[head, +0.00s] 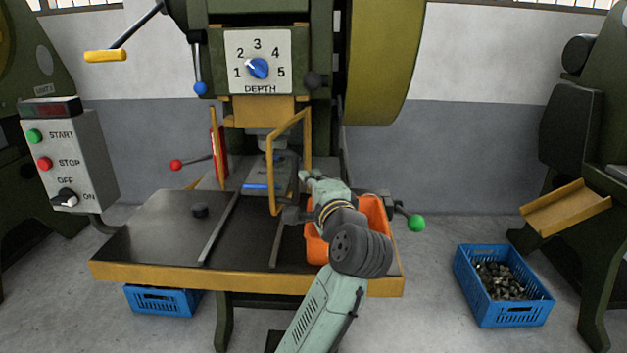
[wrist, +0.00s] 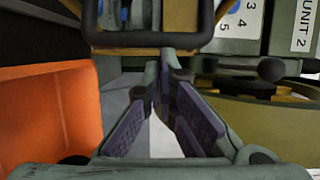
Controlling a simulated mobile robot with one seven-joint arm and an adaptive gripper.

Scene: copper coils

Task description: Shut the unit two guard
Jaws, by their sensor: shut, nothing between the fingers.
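The guard (head: 271,178) is a yellow frame at the front right of the press. It stands swung out, at an angle to the die area, so the front is open. A dark handle bar (wrist: 150,40) crosses the top of the wrist view, with a yellow guard bar behind it. My gripper (head: 307,176) is beside the guard, on its right, close to the handle. In the wrist view my gripper (wrist: 165,75) is shut and empty, its tips just below the handle. I cannot tell whether they touch. A "UNIT 2" plate (wrist: 303,25) shows at upper right.
A dark puck (head: 200,210) lies on the table (head: 140,245). The control box (head: 70,155) stands left.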

